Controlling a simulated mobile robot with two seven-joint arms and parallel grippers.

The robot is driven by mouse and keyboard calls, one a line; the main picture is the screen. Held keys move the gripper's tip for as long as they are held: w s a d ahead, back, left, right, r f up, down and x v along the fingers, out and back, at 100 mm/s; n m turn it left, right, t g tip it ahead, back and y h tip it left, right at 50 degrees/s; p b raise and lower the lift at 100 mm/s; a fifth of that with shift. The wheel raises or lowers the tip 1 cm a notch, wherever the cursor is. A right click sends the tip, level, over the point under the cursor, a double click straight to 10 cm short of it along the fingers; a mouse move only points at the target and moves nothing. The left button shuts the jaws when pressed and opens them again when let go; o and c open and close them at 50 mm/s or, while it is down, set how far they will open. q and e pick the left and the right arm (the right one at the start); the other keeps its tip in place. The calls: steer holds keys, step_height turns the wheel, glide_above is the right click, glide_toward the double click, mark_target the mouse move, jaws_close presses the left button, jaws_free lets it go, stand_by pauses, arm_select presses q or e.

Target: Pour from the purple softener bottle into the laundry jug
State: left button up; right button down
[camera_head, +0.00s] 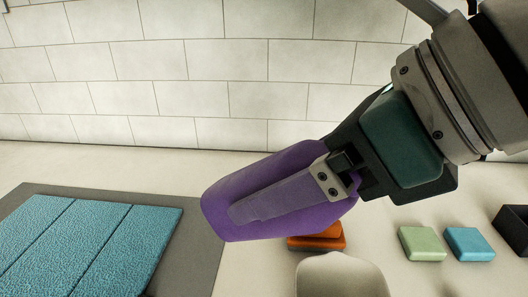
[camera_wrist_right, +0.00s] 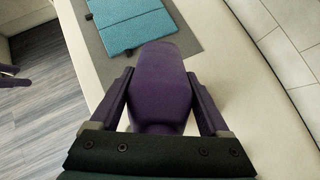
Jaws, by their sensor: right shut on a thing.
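The purple softener bottle (camera_head: 265,170) is held in the air in the head view, tipped well over, close to lying on its side. My right gripper (camera_head: 240,205) is shut on it, one long purple finger along its near side. In the right wrist view the bottle (camera_wrist_right: 162,85) sits between both fingers (camera_wrist_right: 160,74). A cream rounded vessel (camera_head: 340,275), apparently the laundry jug, stands below and right of the bottle, cut off by the bottom edge. Its opening is not visible. Dark prongs at the wrist view's left edge may be my left gripper (camera_wrist_right: 10,75).
An orange block (camera_head: 318,239) lies behind the cream vessel. Green (camera_head: 421,243) and blue (camera_head: 469,244) blocks and a dark box (camera_head: 514,232) are to the right. A folded blue towel (camera_head: 90,240) lies on a grey mat (camera_head: 200,250) at left. A tiled wall (camera_head: 200,95) stands behind.

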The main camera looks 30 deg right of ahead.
steer(key=shift+f, duration=0.15)
steer(key=shift+w, duration=0.1)
stand_by(0.6)
steer(key=shift+a+t, duration=0.1)
steer(key=shift+t, duration=0.2)
